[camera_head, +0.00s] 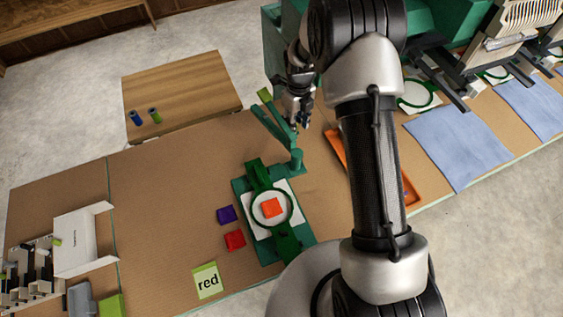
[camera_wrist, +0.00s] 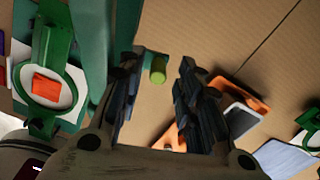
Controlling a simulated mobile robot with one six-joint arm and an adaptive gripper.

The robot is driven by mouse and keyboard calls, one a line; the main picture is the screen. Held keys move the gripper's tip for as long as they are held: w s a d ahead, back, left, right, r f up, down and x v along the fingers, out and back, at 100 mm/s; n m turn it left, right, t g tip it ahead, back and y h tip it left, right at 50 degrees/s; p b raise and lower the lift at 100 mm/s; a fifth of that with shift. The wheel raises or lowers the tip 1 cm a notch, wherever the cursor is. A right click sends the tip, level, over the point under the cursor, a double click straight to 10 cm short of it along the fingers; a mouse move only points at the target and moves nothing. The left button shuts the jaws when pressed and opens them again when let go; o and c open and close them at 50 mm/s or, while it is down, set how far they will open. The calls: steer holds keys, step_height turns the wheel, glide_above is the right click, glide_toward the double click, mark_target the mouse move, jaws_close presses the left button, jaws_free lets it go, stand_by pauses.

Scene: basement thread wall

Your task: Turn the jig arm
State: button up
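The green jig arm (camera_head: 272,125) slants up and left from a green post near the back corner of the jig. A yellow-green piece (camera_head: 264,94) shows at its far end. My gripper (camera_head: 300,122) hangs beside the arm, to its right in the head view. In the wrist view my gripper (camera_wrist: 158,100) is open, with a finger on each side of a short olive-yellow peg (camera_wrist: 158,70). Whether the peg lies between the fingers or beyond them I cannot tell. The jig base (camera_head: 292,247) carries a green hoop (camera_head: 254,221) around white cloth with an orange square (camera_head: 270,208).
Purple (camera_head: 227,214) and red (camera_head: 235,240) patches lie left of the jig, with a "red" note (camera_head: 207,281) in front. An orange tray (camera_head: 337,143) lies right, partly behind my arm. Green machines (camera_head: 450,40) stand behind. The table left of the jig is largely clear.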

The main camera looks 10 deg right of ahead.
steer(key=shift+f, duration=0.6)
step_height(320, 180, up, 7)
steer(key=p, duration=0.4)
steer(key=shift+f, duration=0.2)
